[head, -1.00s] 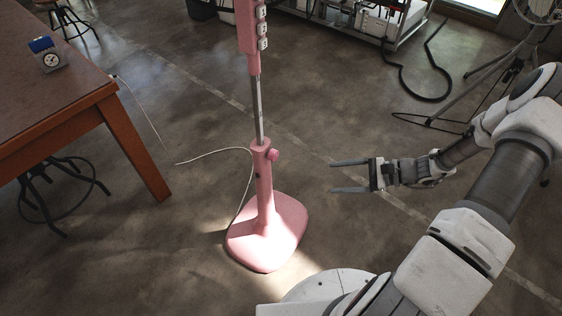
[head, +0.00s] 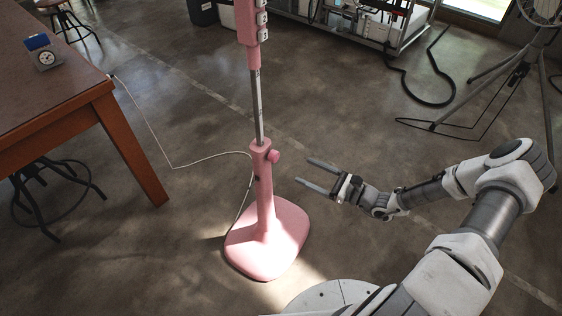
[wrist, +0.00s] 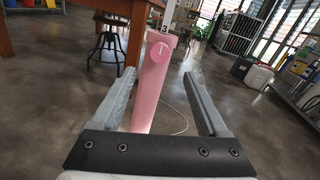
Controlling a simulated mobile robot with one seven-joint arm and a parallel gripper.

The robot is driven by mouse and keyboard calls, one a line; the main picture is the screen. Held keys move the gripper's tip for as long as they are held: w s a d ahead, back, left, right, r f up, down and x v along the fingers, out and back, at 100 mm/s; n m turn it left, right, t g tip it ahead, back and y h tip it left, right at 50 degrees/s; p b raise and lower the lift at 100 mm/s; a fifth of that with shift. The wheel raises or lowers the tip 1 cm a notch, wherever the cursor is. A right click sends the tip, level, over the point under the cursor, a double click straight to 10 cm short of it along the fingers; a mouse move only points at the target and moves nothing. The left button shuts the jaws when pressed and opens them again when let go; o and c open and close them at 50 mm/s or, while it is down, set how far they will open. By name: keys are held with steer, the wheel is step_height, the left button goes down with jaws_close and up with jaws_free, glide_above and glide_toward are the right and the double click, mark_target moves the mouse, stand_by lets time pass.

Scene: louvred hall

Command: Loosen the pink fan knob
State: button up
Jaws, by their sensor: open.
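The pink fan (head: 265,205) stands upright on the floor, with a pink base, a lower pink column and a metal rod above it. Its round pink knob (head: 273,156) sits on the right side near the top of the lower column. In the wrist view the knob (wrist: 160,53) faces me, with a pale line on it, beyond the fingertips and between them. My gripper (head: 316,174) is open and empty, to the right of the knob and apart from it. It also shows in the wrist view (wrist: 160,82). The fan's head is out of view.
A wooden table (head: 75,115) stands at the left with a small blue-topped dial device (head: 43,52) on it. A white cord (head: 185,165) runs from the table to the fan. A stool (head: 55,195) is under the table. Floor between gripper and fan is clear.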

mark_target(277, 158)
steer(key=b+x, duration=0.2)
steer(key=x, duration=0.8)
steer(key=shift+c, duration=0.2)
jaws_close()
